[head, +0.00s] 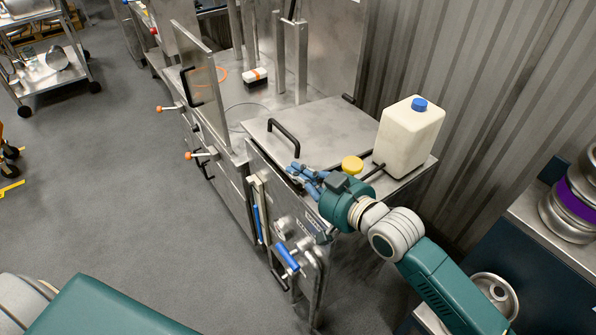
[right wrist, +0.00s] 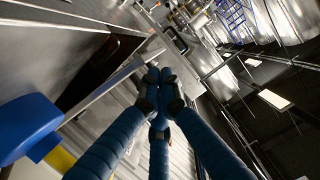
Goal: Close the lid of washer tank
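The washer tank's flat metal lid (head: 335,125) with a black bar handle (head: 284,136) lies nearly level over the tank (head: 275,180) in the head view. I cannot tell whether it sits fully down. My right gripper (head: 297,170) is at the lid's front edge, below the handle. In the right wrist view its blue fingers (right wrist: 160,85) come together at the tips with nothing visible between them. A metal edge (right wrist: 110,82) runs behind the fingers there, with a dark gap beside it. My left gripper is out of view.
A white jug (head: 408,140) with a blue cap and a yellow cap (head: 352,165) stand beside the lid on the right. An upright panel (head: 200,75) with a black handle rises at the left. A blue-handled valve (head: 287,257) juts from the front.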

